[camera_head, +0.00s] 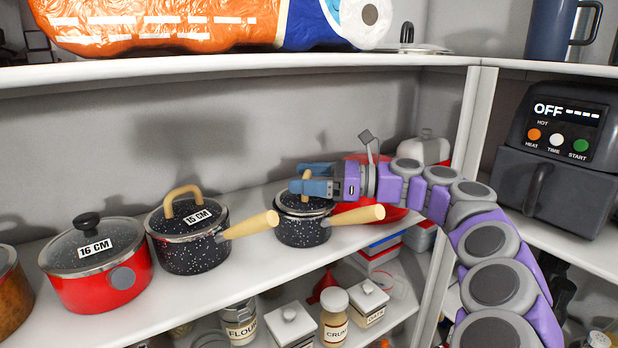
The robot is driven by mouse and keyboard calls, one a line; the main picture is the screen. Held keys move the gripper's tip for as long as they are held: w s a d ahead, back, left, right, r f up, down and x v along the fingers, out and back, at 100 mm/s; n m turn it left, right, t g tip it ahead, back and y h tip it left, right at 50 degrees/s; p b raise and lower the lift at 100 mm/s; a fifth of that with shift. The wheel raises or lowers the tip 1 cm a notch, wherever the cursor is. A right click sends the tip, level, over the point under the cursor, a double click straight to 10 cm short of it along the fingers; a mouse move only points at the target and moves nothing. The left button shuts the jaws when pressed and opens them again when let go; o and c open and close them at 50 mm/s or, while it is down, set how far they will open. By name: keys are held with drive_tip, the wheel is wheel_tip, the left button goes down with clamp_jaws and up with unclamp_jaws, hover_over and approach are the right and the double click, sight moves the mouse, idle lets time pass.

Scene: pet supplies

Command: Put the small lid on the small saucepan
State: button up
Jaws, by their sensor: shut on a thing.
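The small saucepan (303,231) is black with white speckles and a pale wooden handle pointing right, and it stands on the middle shelf. The small lid (301,205), dark with a wooden handle, lies over the pan's mouth. From this view I cannot tell whether it is fully seated. My gripper (306,179) reaches in from the right with its blue fingers shut on the lid's handle, just above the pan. The fingers hide part of the lid and its handle.
A black speckled 15 cm pot (190,250) and a red 16 cm pot (98,280) stand to the left. A red pot (372,213) sits behind my gripper. The upper shelf (230,64) is overhead, and jars (334,318) fill the shelf below.

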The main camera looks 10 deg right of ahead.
drive_tip(key=shift+f, duration=0.35)
drive_tip(key=o, duration=1.3)
drive_tip(key=shift+o, duration=0.3)
drive_tip(key=shift+w, duration=0.1)
drive_tip(key=shift+d, duration=0.15)
drive_tip(key=v, duration=1.5)
drive_tip(key=shift+r, duration=0.3)
drive_tip(key=shift+d, duration=0.2)
